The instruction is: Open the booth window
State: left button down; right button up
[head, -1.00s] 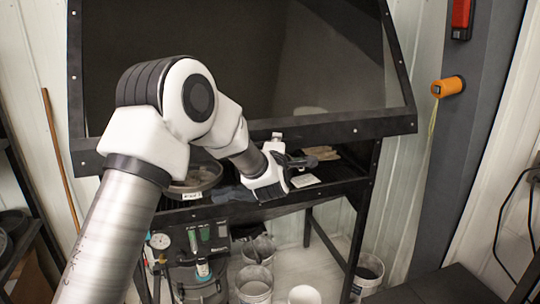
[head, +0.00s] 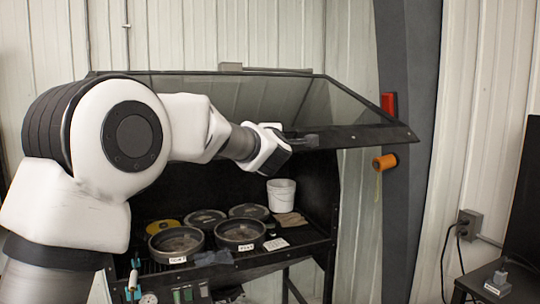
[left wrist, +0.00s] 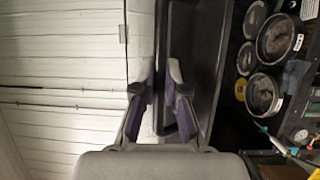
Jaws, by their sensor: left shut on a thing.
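The booth window (head: 355,136) is a dark-framed glass panel, hinged at its top. It is swung up and outward, so the booth's inside shows below it. My left gripper (head: 306,143) is at the window's lower front edge, right of its middle, and is shut on it. In the left wrist view, my left gripper's fingers (left wrist: 160,84) sit on either side of the edge of the window (left wrist: 205,50). The exact contact is partly hidden by the fingers. My right gripper is not in view.
Inside the booth are several round pans (head: 240,230), a yellow disc (head: 163,227) and a white bucket (head: 281,195). An orange cylinder (head: 384,162) and a red box (head: 389,104) are on the dark post at right. A grey block (head: 499,280) sits at lower right.

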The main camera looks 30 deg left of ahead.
pick_arm(q)
jog(key=shift+s+d+r, duration=0.15)
jog(key=shift+r, duration=0.55)
jog(key=shift+s+d+r, duration=0.1)
jog(key=shift+s+r, duration=0.05)
jog(key=shift+r, duration=0.5)
jog(key=c, duration=1.2)
grip_release()
jog(key=shift+w+a+f, duration=0.1)
jog(key=shift+a+f, duration=0.05)
